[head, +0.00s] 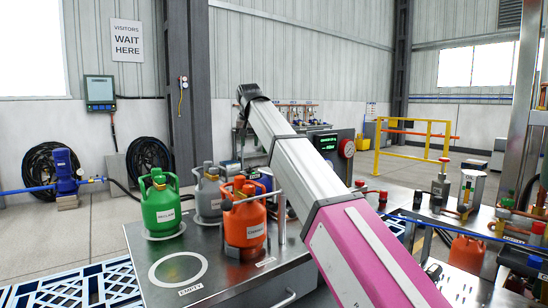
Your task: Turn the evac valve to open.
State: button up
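I cannot pick out a valve marked evac in the head view; the small labels are too small to read. Several red knobs and fittings stand on the metal bench (468,288) at the right, among pipes and hoses. One red-topped fitting (443,172) stands towards the back of that bench. My white and magenta arm crosses the middle of the view, rising to a dark joint at upper left. My gripper is not in view, and the arm hides part of the area behind it.
A metal cart (215,262) at front centre holds a green cylinder (160,205), a grey cylinder (208,193) and an orange cylinder (245,218). An empty marked circle (178,271) is at its front left. A yellow barrier (428,143) stands behind.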

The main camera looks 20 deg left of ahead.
aim_at(292, 215)
jog(key=k+l, duration=0.75)
jog(key=l, duration=0.25)
